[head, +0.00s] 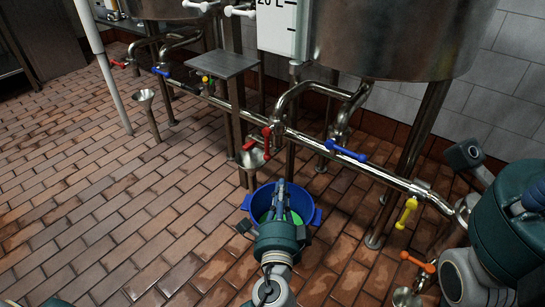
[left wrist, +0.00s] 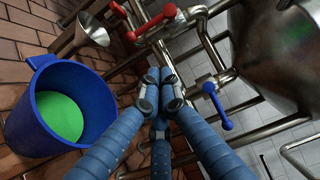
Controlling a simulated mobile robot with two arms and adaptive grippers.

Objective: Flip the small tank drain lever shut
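Several valve levers are in the head view; no label shows which is the small tank drain. Two red levers (head: 266,140) (head: 249,146) sit above a funnel, a blue lever (head: 346,150) is on the middle pipe, and a yellow lever (head: 406,211) is farther right. The left wrist view shows a red lever (left wrist: 152,23) and a blue lever (left wrist: 217,105). My left gripper (head: 280,187) is over the blue bucket, apart from the levers. Its fingers meet at the tips (left wrist: 160,80) with nothing between them. My right gripper shows only partly at the right edge, its fingertips unclear.
A blue bucket (head: 313,214) holding green liquid stands on the brick floor. A metal funnel (head: 251,158) is beside it, another funnel (head: 145,97) farther left. A large tank (head: 400,40) stands on legs at the back. An orange lever (head: 418,262) is low right. The left floor is clear.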

